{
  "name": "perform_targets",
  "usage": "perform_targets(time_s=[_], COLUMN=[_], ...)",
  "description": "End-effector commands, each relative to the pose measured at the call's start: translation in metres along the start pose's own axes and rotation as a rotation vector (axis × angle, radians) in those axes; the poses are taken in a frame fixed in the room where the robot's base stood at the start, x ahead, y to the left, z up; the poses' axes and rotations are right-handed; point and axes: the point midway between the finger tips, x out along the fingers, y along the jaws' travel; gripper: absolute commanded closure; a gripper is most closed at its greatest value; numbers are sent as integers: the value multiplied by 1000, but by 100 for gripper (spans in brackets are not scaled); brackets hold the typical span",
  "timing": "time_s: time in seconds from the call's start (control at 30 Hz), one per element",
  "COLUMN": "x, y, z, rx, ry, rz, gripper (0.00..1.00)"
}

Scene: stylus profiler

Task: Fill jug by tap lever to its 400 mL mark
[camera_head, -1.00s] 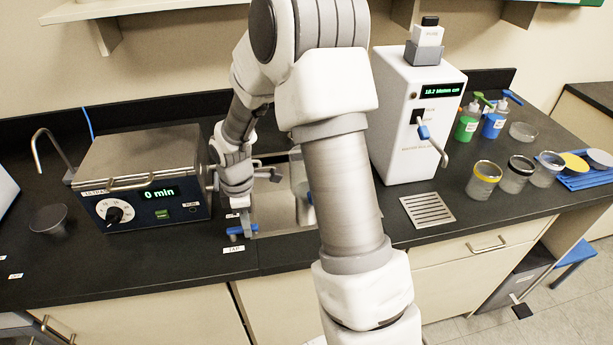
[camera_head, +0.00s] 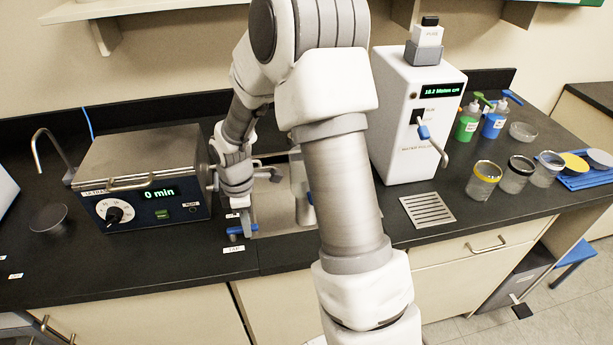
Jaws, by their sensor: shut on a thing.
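My gripper (camera_head: 247,226) points down at the front left edge of the sink. It is shut on the blue tap lever (camera_head: 234,231), just behind the label on the counter's front edge; the fingertips are small and partly hidden. The grey tap spout (camera_head: 268,171) reaches over the sink behind my wrist. A pale, clear vessel, seemingly the jug (camera_head: 298,178), stands in the sink and is mostly hidden by my arm. Its marks and any water level cannot be made out.
The sink (camera_head: 268,214) is partly covered by my arm. An ultrasonic bath (camera_head: 140,185) reading 0 min stands close left of my gripper. A white water purifier (camera_head: 408,135) stands right, with a drain grate (camera_head: 428,209) before it. Several jars (camera_head: 484,180) stand farther right.

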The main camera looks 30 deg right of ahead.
Motion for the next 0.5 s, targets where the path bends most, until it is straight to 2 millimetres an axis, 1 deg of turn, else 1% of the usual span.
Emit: perform_targets(time_s=[0.2,0.27,0.4,0.5], x=[-1,-3,-3,-2], y=[1,3,9,12], z=[0,0,-2,-2], rx=[-23,-77,-245,-323], ry=[0,1,1,1], rz=[0,-2,-2,-1], gripper=[100,100,100,100])
